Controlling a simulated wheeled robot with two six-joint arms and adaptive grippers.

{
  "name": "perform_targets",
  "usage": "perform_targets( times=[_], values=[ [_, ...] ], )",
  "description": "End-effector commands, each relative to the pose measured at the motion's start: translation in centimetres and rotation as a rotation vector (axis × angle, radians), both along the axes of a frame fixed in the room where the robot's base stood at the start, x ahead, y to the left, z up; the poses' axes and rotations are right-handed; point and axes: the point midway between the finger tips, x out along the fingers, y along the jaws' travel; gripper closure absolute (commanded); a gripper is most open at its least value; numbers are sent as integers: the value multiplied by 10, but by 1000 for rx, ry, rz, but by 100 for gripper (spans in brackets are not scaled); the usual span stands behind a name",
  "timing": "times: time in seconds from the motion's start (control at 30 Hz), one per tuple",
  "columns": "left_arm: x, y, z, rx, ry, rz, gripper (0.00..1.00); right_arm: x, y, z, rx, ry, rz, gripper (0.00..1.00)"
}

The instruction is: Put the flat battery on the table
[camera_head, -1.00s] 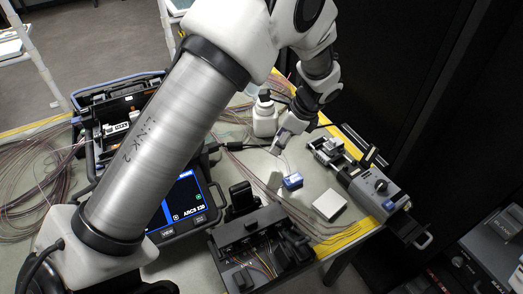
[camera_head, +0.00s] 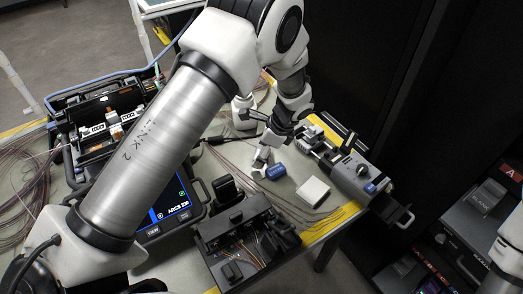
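My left gripper (camera_head: 262,140) reaches down over the table from the upper middle. Its fingers look spread, and I see nothing between them. A small blue block (camera_head: 275,172) lies on the table just beside the lower fingertip; I cannot tell whether they touch. A flat white box (camera_head: 313,191) lies to its right. A black upright block (camera_head: 226,189) stands behind the open black case (camera_head: 207,236). No label shows which of these is the flat battery. The table (camera_head: 290,205) has bare grey surface around the blue block. My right gripper is out of view.
A splicer with a lit screen (camera_head: 172,205) and an open toolcase (camera_head: 98,135) stand at left, partly behind my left arm. A grey device (camera_head: 362,178) stands at the right edge. A white bottle (camera_head: 243,113) is behind. Loose fibres (camera_head: 22,180) lie at far left.

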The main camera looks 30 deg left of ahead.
Motion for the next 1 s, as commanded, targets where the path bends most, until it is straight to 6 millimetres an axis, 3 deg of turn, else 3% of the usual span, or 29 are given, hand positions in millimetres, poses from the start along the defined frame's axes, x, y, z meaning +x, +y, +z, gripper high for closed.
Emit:
perform_targets(
  times=[0.27, 0.7, 0.8, 1.0],
  values=[
    [1, -2, 8, 1, -3, 0, 21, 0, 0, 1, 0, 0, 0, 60],
    [11, -39, 100, 1, -4, -2, 21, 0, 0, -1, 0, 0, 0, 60],
    [12, -43, 111, 1, -3, 0, 21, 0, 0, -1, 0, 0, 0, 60],
    [12, -45, 114, 1, 0, 0, 21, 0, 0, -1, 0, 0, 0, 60]
  ],
)
